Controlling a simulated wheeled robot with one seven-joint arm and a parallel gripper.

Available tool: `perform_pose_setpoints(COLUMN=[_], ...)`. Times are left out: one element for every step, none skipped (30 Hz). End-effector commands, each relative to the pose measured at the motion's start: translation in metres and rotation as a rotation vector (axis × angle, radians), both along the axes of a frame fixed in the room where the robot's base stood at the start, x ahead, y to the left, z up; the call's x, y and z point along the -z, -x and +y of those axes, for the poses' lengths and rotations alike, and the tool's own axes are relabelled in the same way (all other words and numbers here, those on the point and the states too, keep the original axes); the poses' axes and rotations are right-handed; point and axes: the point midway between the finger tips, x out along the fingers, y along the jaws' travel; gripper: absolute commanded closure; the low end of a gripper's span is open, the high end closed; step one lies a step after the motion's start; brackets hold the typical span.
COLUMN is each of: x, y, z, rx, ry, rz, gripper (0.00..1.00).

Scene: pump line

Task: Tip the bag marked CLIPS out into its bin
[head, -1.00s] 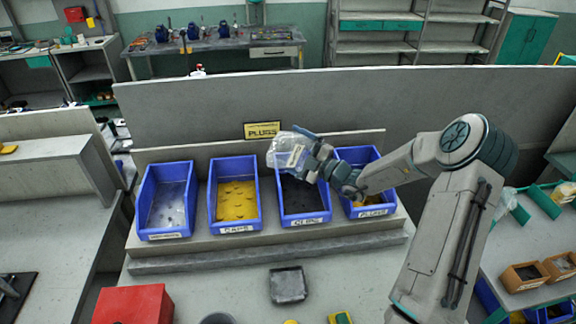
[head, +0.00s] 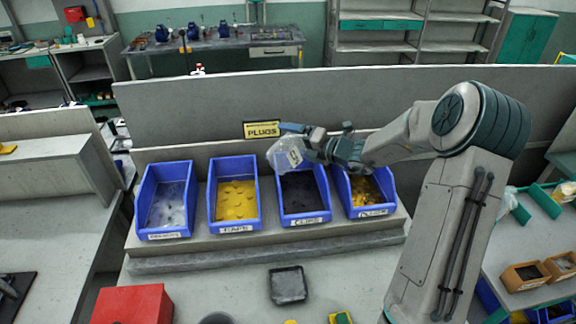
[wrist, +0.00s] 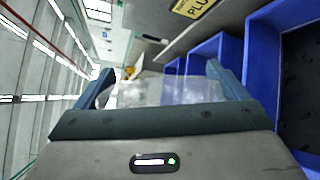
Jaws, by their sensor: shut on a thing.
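My gripper (head: 306,143) is shut on a clear plastic bag (head: 287,154), above the back of the CLIPS bin. The bag is tilted, its lower end toward the bin; its marking cannot be read and I cannot tell what is inside. In the wrist view the see-through bag (wrist: 165,92) lies between the two fingers. The blue CLIPS bin (head: 304,221) is third from the left and has a dark inside; I cannot tell whether that is loose clips.
The CAPS bin (head: 235,228) with yellow pieces stands left of it, the PLUGS bin (head: 372,212) right. A further blue bin (head: 164,235) holds pale pieces. A grey panel (head: 400,100) with a PLUGS sign (head: 262,129) rises behind. A red box (head: 132,304) and dark tray (head: 288,285) lie in front.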

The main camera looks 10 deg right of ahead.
Motion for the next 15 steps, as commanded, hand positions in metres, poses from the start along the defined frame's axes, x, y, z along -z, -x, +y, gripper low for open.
perform_pose_setpoints(x=[-0.0017,-0.003,-0.0036,-0.0043,-0.0051,-0.006,-0.0067,-0.0075,-0.0084,-0.0087,-0.0088,-0.0089,-0.0094,-0.0095,-0.0101], y=[0.0003,0.0003,0.0003,0.0002,0.0003,0.0002,0.0001,0.0002,0.0001,0.0001,0.0002,0.0002,0.0003,0.0003,0.0005], z=[0.0018,0.0019,0.0017,0.0014,0.0013,0.0015,0.0014,0.0012,0.001,0.001,0.0012,0.0013,0.0014,0.0015,0.002], rx=[-0.003,-0.003,-0.004,-0.002,-0.002,-0.003,-0.003,-0.003,-0.003,-0.003,-0.003,-0.003,-0.002,-0.002,-0.004], ry=[0.062,0.101,0.146,0.176,0.203,0.232,0.247,0.259,0.272,0.282,0.295,0.321,0.35,0.383,0.429], rz=[-0.039,-0.061,-0.089,-0.105,-0.12,-0.137,-0.145,-0.152,-0.16,-0.165,-0.173,-0.19,-0.207,-0.226,-0.254], gripper=[0.29,0.29,0.29,0.29,0.29,0.29,0.29,0.29,0.29,0.29,0.29,0.29,0.29,0.29,0.29])
